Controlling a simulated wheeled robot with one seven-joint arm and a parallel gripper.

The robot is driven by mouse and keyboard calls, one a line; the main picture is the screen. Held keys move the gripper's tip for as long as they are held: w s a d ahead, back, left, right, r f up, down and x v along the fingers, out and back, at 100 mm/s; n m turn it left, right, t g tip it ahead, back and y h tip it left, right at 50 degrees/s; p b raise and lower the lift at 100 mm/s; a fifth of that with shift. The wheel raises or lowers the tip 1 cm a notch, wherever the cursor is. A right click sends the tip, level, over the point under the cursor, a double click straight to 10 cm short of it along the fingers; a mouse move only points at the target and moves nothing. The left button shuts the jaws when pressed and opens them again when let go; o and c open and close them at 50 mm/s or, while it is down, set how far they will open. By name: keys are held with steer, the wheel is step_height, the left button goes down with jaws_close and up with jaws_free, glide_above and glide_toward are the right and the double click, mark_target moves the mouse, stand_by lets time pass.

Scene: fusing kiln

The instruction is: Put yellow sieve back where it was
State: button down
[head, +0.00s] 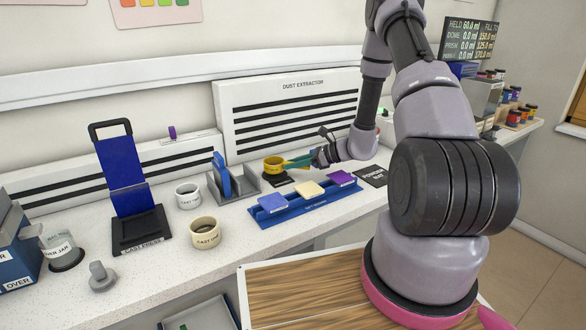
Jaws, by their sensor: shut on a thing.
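The yellow sieve (273,164) is a small round yellow ring with a dark lower part, at the back of the counter in front of the dust extractor. The sieve looks upright. I cannot tell whether its base touches the counter or a dark patch below it.
A grey holder with a blue plate (222,176) stands just left of the sieve. A blue rack (300,205) with three coloured blocks lies in front. The black powder mat (371,176) is at right. Two cups (188,196) (205,233) and a cast press (140,228) stand left.

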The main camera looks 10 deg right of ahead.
steer(key=shift+f, duration=0.75)
steer(key=c, duration=0.7)
jaws_free()
steer(key=shift+f, duration=0.15)
